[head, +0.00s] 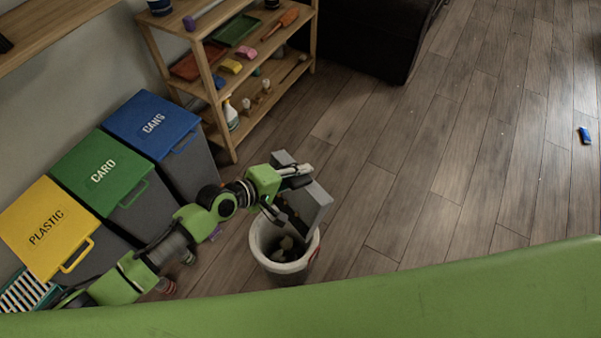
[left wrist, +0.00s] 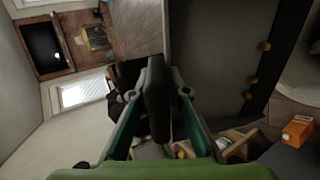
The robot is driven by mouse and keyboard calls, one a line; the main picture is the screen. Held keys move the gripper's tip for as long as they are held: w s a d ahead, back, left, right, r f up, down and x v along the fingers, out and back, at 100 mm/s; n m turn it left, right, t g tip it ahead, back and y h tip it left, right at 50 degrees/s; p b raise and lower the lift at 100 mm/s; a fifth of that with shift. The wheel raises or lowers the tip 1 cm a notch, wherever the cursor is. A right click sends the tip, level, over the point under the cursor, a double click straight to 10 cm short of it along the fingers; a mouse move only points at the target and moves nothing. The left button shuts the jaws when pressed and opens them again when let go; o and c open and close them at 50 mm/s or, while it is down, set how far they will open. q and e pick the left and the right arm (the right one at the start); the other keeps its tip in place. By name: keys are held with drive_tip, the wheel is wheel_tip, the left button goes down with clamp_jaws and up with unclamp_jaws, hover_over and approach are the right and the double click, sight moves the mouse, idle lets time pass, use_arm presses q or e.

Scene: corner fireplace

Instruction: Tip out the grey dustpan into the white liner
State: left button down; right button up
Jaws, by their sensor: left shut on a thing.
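The grey dustpan (head: 314,203) is tilted steeply above a white-lined bin. My left gripper (head: 290,180) is shut on it. In the left wrist view my left gripper (left wrist: 158,95) closes on the dark handle, and the grey pan (left wrist: 215,50) fills the upper right. A few small orange-brown bits show along its dark edge there. The white liner (head: 258,254) stands open below the pan, with its rim partly hidden by the pan. Some pale and dark bits (head: 286,243) lie inside; I cannot tell what they are. My right gripper is not in view.
Yellow plastic (head: 45,225), green card (head: 100,170) and blue cans (head: 150,125) bins stand at the left. A wooden shelf (head: 232,148) with cleaning things stands behind. A blue object (head: 585,135) lies on the floor at far right. The wooden floor right of the liner is clear.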

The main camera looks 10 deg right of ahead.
use_arm(q)
drive_tip(key=shift+r+p, duration=3.55)
drive_tip(key=shift+r, duration=0.45)
